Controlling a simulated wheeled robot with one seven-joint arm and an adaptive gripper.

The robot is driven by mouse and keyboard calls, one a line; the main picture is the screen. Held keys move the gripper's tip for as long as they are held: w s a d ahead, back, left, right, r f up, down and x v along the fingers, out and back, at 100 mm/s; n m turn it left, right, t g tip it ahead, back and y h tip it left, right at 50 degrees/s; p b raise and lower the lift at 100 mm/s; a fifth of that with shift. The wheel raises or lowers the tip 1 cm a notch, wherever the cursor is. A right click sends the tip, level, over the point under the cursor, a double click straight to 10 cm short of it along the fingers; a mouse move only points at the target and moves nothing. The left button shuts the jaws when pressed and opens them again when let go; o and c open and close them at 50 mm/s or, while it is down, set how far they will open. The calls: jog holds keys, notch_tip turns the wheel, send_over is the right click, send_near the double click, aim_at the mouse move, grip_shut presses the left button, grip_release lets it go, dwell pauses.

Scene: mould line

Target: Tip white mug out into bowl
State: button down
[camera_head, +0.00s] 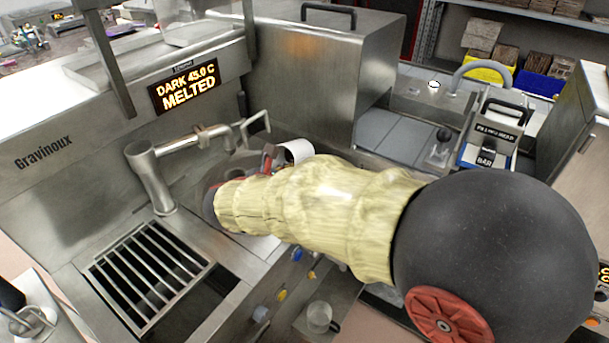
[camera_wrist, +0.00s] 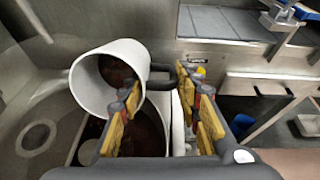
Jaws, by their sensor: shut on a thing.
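The white mug (camera_wrist: 88,88) is tilted on its side in the wrist view, its mouth towards the camera and brown matter visible inside. In the head view a small part of the white mug (camera_head: 298,151) shows beyond my arm. In the head view my arm largely covers my gripper (camera_head: 270,157).
A metal tap pipe (camera_head: 195,138) and a slatted grate (camera_head: 150,275) lie left of my arm. A steel box (camera_head: 330,65) stands behind. A display (camera_head: 185,87) reads "DARK 45.0 C MELTED".

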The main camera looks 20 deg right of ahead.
jog(key=shift+s+a+r+t+h+b, duration=0.2)
jog(key=shift+a+r+t+h+b, duration=0.15)
jog(key=shift+t+h+b, duration=0.5)
jog(key=shift+s+a+r+t+h+b, duration=0.25)
jog(key=shift+t+h+b, duration=0.3)
jog(key=shift+h+b, duration=0.6)
jog(key=shift+w+a, duration=0.1)
dwell(2.6)
